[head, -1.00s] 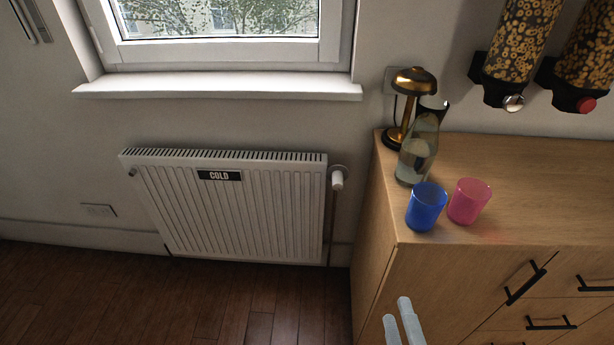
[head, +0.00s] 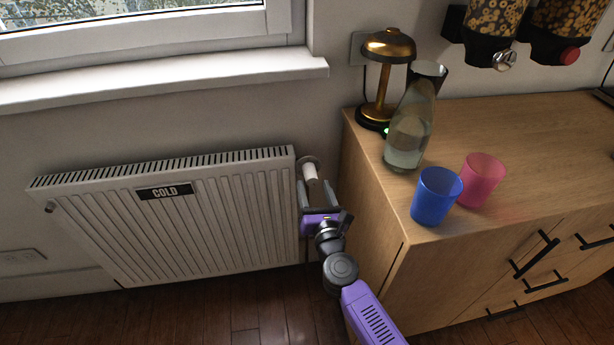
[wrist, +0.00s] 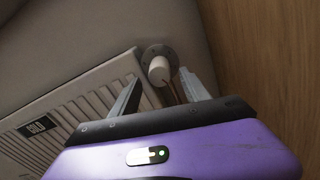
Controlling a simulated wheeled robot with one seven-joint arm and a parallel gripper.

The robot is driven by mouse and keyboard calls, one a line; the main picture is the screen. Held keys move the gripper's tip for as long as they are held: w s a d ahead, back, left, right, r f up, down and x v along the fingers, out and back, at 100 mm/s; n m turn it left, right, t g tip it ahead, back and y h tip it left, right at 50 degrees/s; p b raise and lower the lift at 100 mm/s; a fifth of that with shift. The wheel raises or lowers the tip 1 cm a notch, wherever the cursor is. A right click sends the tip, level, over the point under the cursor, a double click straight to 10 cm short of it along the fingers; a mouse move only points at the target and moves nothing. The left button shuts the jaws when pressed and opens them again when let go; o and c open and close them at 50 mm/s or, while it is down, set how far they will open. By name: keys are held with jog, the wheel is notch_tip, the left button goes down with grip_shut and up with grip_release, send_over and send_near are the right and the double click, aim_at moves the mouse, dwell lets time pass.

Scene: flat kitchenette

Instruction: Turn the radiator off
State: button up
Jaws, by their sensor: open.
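A wooden cabinet (head: 375,240) stands close to the right of my gripper. On it are a gold lamp (head: 386,85), a glass carafe (head: 408,135), a blue cup (head: 437,197) and a pink cup (head: 482,180). A window sill (head: 160,82) juts out above the radiator.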

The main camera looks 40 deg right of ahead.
aim_at(313, 183)
jog(key=shift+x, duration=2.25)
grip_shut()
